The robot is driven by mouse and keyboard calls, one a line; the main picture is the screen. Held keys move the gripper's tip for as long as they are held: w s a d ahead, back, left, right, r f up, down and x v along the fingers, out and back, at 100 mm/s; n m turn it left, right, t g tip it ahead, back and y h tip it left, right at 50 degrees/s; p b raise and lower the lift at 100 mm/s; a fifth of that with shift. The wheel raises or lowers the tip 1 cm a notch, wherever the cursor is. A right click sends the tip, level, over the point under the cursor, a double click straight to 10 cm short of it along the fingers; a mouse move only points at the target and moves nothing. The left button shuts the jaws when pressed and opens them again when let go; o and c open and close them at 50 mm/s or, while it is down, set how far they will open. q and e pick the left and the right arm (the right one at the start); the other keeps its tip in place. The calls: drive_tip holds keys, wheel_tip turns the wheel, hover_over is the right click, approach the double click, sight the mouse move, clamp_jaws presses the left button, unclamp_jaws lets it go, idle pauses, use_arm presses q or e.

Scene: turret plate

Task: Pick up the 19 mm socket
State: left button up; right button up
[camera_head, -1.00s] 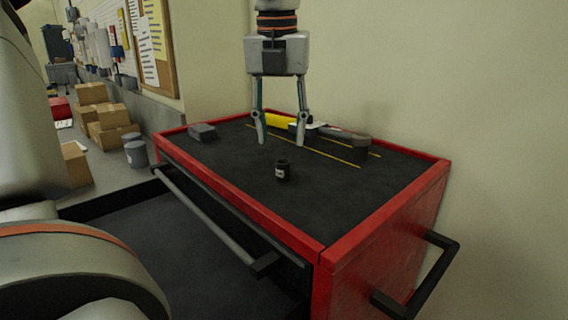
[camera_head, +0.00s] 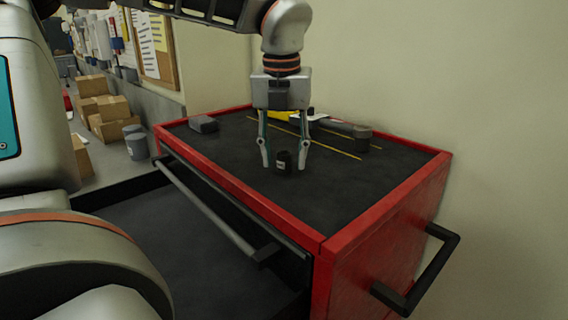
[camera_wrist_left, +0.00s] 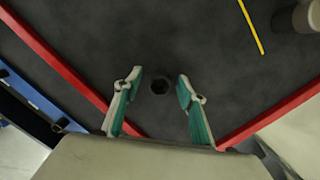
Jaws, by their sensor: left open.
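My right gripper is not in view.
The red cabinet (camera_head: 395,215) has a raised red rim and a front handle. A grey block (camera_head: 203,124) and a dark-headed tool (camera_head: 361,132) lie farther back, near yellow lines (camera_head: 335,151). The cabinet top at the front right is clear. Boxes (camera_head: 110,128) stand at left.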

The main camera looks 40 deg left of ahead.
use_arm(q)
clamp_jaws()
drive_tip(key=shift+r, duration=0.15)
